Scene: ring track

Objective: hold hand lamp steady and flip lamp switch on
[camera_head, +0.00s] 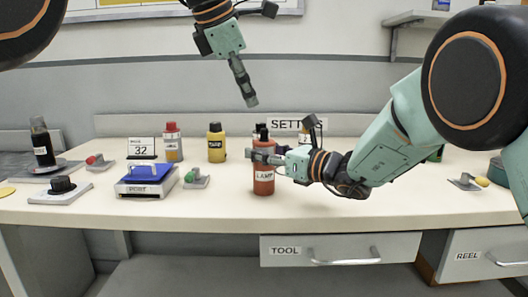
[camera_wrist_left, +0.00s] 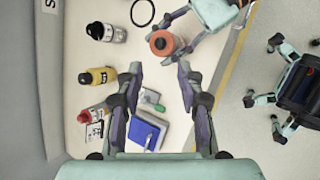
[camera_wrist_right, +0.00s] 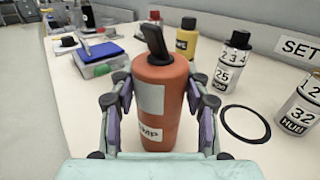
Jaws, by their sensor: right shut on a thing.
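The hand lamp (camera_head: 264,181) is an orange-red cylinder labelled LAMP, upright near the table's front edge. I cannot tell whether its base touches the table. My right gripper (camera_head: 262,157) is shut around its upper body from the right; in the right wrist view the lamp (camera_wrist_right: 165,105) sits between both fingers. The black lamp switch (camera_wrist_right: 154,40) sticks up from the lamp's top, tilted. My left gripper (camera_head: 251,101) points down, above and left of the lamp, touching nothing. In the left wrist view its fingers (camera_wrist_left: 159,67) are apart, and the lamp's top (camera_wrist_left: 162,42) shows just beyond them.
A blue-topped device (camera_head: 147,180) and a small green-knobbed switch (camera_head: 196,179) stand left of the lamp. A yellow bottle (camera_head: 216,147) and a red-capped bottle (camera_head: 172,145) stand behind. A black ring (camera_wrist_right: 244,123) lies near numbered cylinders (camera_wrist_right: 230,62). Air above the lamp is clear.

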